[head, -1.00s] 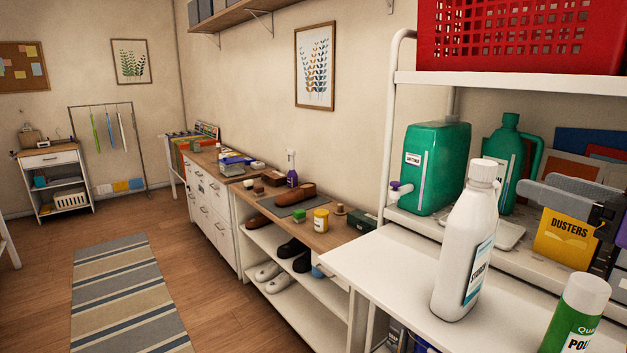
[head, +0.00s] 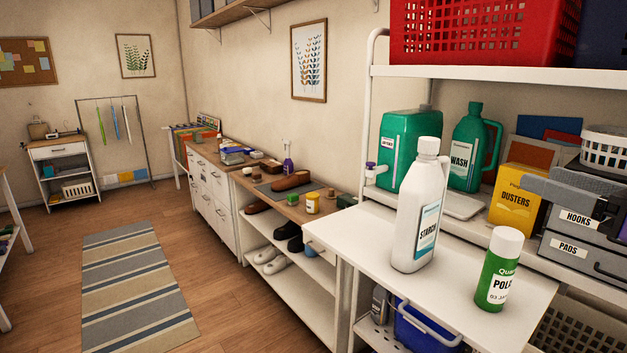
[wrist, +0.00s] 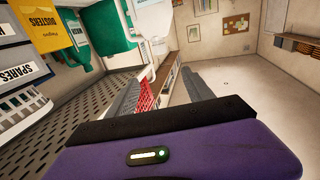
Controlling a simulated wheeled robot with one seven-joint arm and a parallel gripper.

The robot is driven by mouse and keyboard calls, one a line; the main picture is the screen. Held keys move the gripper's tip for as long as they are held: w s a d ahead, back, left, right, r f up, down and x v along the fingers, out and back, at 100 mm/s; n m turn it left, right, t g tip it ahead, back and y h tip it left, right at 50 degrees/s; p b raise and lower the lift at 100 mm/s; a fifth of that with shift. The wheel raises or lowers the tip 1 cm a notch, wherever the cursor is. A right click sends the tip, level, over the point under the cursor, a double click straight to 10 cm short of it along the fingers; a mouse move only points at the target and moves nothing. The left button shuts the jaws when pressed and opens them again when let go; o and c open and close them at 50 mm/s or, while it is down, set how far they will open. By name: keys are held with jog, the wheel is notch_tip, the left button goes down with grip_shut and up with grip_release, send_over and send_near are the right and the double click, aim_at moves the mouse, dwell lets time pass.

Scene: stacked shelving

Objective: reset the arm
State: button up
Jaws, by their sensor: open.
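My gripper (head: 540,179) is at the right edge of the head view, in front of the dusters box and the drawer units. Its grey fingers point left. In the wrist view my gripper (wrist: 163,84) shows two grey fingers spread apart, with nothing held between them. A red slatted thing shows in the gap, beyond the fingers. The rest of my arm is mostly out of the head view.
A white starch bottle (head: 417,210) and green polish can (head: 499,270) stand on the front shelf. Behind are green jugs (head: 466,148), a yellow dusters box (head: 516,203) and grey drawers (head: 577,248). A red basket (head: 480,32) sits above. Floor at left is open.

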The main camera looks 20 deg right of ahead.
jog(key=s+d+r+m+t+h, duration=0.2)
jog(key=d+r+m+t+h, duration=0.1)
jog(key=d+r+m+h, duration=0.25)
jog(key=s+a+f+m+g+h, duration=0.1)
jog(key=a+f+m+h, duration=0.2)
jog(key=f, duration=0.8)
jog(key=s+a+f+g+h, duration=0.1)
jog(key=s+a+f+h, duration=0.2)
jog(key=f, duration=0.8)
jog(key=s+a+f+n+g+y, duration=0.2)
jog(key=s+a+f+y, duration=0.3)
jog(key=s+a+f, duration=0.5)
jog(key=s+a+f+n+g+y+b, duration=0.1)
jog(key=s+a+f+n+y, duration=0.4)
jog(key=s+a+f, duration=0.6)
jog(key=s+a+g, duration=0.1)
jog(key=a, duration=0.3)
jog(key=shift+s+a+f, duration=0.2)
jog(key=shift+s+a, duration=0.1)
jog(key=shift+a, duration=0.05)
